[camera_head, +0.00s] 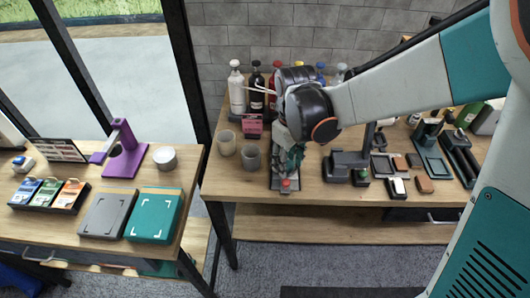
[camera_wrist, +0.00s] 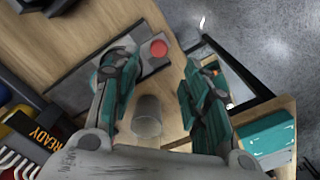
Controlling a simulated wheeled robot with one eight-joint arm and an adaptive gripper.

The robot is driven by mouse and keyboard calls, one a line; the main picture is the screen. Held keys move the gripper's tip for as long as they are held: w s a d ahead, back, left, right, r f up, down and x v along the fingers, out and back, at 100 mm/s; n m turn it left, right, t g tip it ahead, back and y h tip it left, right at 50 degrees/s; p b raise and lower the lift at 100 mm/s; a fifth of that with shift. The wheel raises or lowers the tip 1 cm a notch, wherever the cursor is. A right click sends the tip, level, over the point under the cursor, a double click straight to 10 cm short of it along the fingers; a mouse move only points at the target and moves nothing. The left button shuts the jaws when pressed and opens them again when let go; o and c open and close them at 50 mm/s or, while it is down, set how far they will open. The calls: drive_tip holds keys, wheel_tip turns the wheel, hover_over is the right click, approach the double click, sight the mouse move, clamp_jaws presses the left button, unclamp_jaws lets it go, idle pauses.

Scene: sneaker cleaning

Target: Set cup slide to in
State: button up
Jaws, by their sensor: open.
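A long grey device with a red knob (camera_head: 286,184) at its front end lies on the right-hand table; I take it for the cup slide, but cannot tell its setting. Its plate (camera_wrist: 90,85) and red knob (camera_wrist: 158,48) also show in the wrist view. My gripper (camera_head: 291,158) is over it and hides much of its middle. In the wrist view my gripper (camera_wrist: 166,66) is open, with the left finger over the plate close to the knob. A grey cup (camera_head: 251,159) stands just left of the device; a grey cup (camera_wrist: 147,117) shows between the fingers.
A beige cup (camera_head: 226,143) stands left of the grey cup. A pink-fronted device (camera_head: 253,128) and several bottles, one white (camera_head: 236,88), stand behind. A dark block device (camera_head: 347,165) stands to the right. The table's front edge is close to the knob.

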sight(286, 181)
wheel_tip(286, 181, down, 9)
drive_tip(key=b, duration=0.2)
drive_tip(key=shift+r+b, duration=0.15)
drive_tip(key=shift+b, duration=0.15)
drive_tip(key=shift+c, duration=0.6)
drive_tip(key=shift+w, duration=0.1)
clamp_jaws()
